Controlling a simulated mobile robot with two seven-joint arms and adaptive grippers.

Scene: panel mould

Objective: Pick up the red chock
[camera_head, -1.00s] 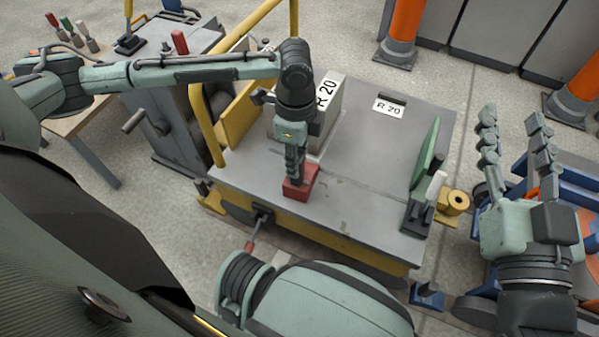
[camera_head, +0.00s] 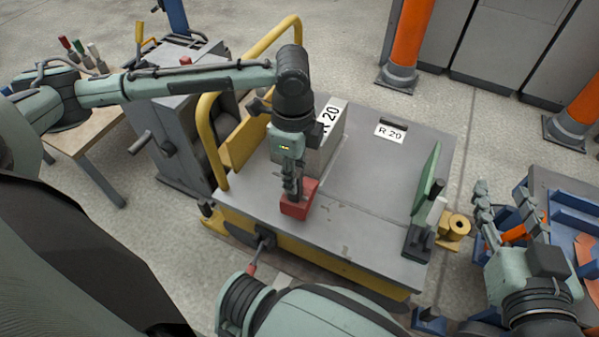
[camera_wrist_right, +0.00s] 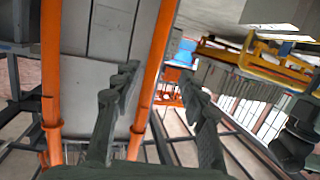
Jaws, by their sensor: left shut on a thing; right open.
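The red chock (camera_head: 298,203) is a small red block at the near edge of the grey top of a yellow-framed cart (camera_head: 372,218). My left gripper (camera_head: 293,192) reaches down from above and is shut on the chock; its fingers hide part of the chock's top. I cannot tell whether the chock's underside touches the cart top. My right gripper (camera_head: 512,207) is open and empty, off to the right of the cart; its two spread fingers also show in the right wrist view (camera_wrist_right: 160,90).
A grey block marked R 20 (camera_head: 325,135) stands just behind the chock. A green panel (camera_head: 426,178) stands upright at the cart's right side. A yellow rail (camera_head: 208,140) borders the left. Orange posts (camera_head: 408,40) stand behind. The cart's middle right is clear.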

